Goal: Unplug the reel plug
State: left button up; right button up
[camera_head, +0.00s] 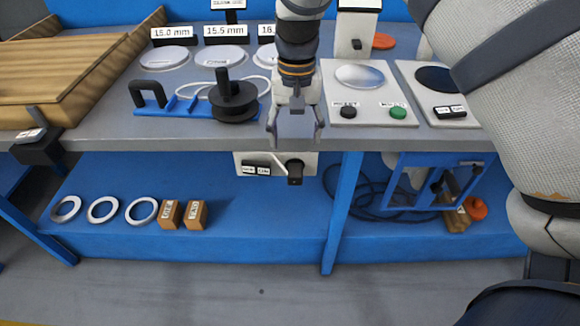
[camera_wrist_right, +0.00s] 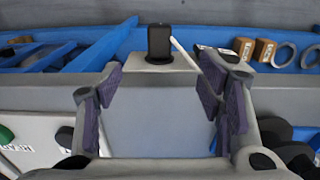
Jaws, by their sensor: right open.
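The reel plug appears as a black block (camera_head: 295,172) on a white socket box (camera_head: 245,158) below the front edge of the workbench. In the right wrist view the black plug (camera_wrist_right: 159,42) sits on the white box, beyond the fingertips, with a thin white rod or cable beside it. My right gripper (camera_head: 295,130) points down at the bench's front edge, above the plug. Its fingers (camera_wrist_right: 160,85) are spread, with nothing between them. The black reel (camera_head: 235,101) stands on a blue bracket on the bench. My left gripper is out of view.
A white panel (camera_head: 342,114) with black and green buttons lies right of my right gripper. A wooden crate (camera_head: 70,70) stands at the left. On the blue lower shelf (camera_head: 275,225) are several rings, two small boxes (camera_head: 195,214) and a dark coiled cable (camera_head: 370,195).

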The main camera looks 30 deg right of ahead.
aim_at(295, 170)
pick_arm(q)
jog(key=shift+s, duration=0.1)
pick_arm(e)
jog(key=shift+s, duration=0.1)
notch_tip(295, 170, down, 7)
jog(key=shift+f+b, duration=0.1)
jog(key=shift+b, duration=0.85)
jog(key=shift+f, duration=0.95)
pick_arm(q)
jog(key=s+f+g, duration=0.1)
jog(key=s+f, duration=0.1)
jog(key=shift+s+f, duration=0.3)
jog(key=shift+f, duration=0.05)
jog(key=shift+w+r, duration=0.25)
pick_arm(e)
grip_shut()
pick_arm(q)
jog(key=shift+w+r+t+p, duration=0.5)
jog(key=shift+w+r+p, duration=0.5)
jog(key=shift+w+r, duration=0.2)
pick_arm(e)
jog(key=shift+r, duration=3.05)
